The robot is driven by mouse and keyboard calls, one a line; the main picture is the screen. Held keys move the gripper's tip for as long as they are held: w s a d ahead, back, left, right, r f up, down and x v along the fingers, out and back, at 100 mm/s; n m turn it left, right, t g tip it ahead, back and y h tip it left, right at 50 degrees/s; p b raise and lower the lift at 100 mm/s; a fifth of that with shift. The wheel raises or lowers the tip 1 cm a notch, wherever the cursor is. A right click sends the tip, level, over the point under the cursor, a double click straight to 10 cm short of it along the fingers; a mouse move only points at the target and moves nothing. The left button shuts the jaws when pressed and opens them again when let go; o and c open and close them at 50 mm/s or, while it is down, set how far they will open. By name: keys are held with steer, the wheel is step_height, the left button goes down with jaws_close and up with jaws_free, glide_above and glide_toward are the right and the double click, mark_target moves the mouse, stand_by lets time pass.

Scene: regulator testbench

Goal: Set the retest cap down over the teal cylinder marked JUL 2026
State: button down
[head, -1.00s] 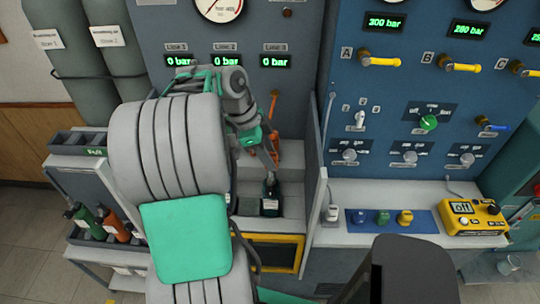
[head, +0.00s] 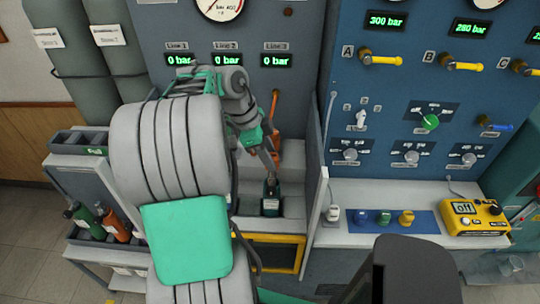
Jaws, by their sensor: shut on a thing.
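A dark teal cylinder (head: 270,206) with a white label stands upright in the bay under the Line 3 display in the head view. The label is too small to read. My gripper (head: 271,182) is right above its top, pointing down and shut on a small dark thing that I take for the retest cap. The gripper hides most of the cap, and I cannot tell whether the cap touches the cylinder. My arm covers the bay's left part.
A grey divider (head: 315,215) rises close on the right. A rack (head: 92,238) of coloured cylinders is at left. A blue mat (head: 373,221) with several fittings and a yellow meter (head: 474,217) lie on the right bench.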

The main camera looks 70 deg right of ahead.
steer(key=shift+f+b, duration=1.6)
steer(key=shift+f, duration=0.15)
stand_by(0.3)
steer(key=c, duration=0.9)
jaws_free()
steer(key=shift+o, duration=0.2)
steer(key=shift+r, duration=0.1)
steer(key=p+v, duration=0.1)
steer(key=v, duration=0.6)
steer(key=shift+w+r+p, duration=0.2)
steer(key=shift+r+p, duration=0.1)
steer(key=shift+p, duration=0.1)
